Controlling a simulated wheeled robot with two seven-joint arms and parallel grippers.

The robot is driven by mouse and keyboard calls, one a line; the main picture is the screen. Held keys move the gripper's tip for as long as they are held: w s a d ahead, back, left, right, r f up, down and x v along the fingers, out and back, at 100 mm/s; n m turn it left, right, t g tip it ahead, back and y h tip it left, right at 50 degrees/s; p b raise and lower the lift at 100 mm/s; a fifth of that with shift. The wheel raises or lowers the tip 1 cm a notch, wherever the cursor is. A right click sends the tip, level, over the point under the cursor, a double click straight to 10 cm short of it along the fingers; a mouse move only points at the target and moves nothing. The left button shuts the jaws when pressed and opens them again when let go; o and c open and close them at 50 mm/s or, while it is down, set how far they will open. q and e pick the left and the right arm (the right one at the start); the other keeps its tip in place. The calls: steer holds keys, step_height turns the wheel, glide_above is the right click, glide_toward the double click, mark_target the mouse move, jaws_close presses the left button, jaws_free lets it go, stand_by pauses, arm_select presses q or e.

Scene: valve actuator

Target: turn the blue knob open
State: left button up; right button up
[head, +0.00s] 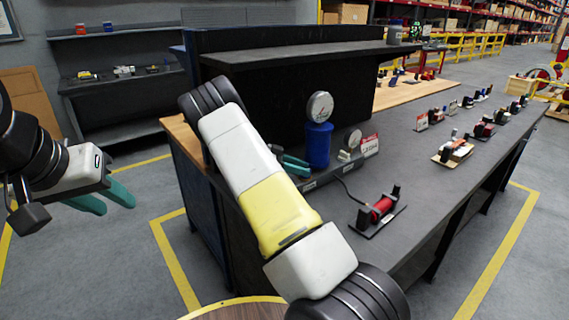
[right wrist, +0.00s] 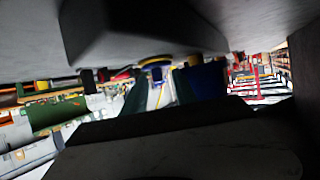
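No part is plainly a blue knob. The clearest blue thing is an upright blue cylinder (head: 318,146) with a round white gauge (head: 320,107) on top, on the dark workbench (head: 440,170). My right gripper (head: 306,167), with teal fingers, is just left of the cylinder, partly hidden behind my right arm; I cannot tell whether it touches. In the right wrist view, the fingers stand apart with a gap, and a small blue-rimmed shape (right wrist: 155,62) shows beyond it, too blurred to name. My left gripper (head: 118,207) is open and empty over the floor at left.
A small round dial (head: 353,138) and red-white sign (head: 370,146) stand right of the cylinder. A red-and-black device (head: 378,210) lies nearer the front. Several small devices line the bench further right. A dark upright panel (head: 285,90) rises behind.

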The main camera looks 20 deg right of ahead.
jaws_close()
steer(key=n+t, duration=0.2)
steer(key=t, duration=0.1)
steer(key=shift+s+a+n, duration=0.1)
steer(key=shift+s+n, duration=0.15)
steer(key=shift+n, duration=0.15)
steer(key=shift+s+n+t, duration=0.15)
steer(key=shift+n+t, duration=1.55)
steer(key=shift+t, duration=0.4)
jaws_free()
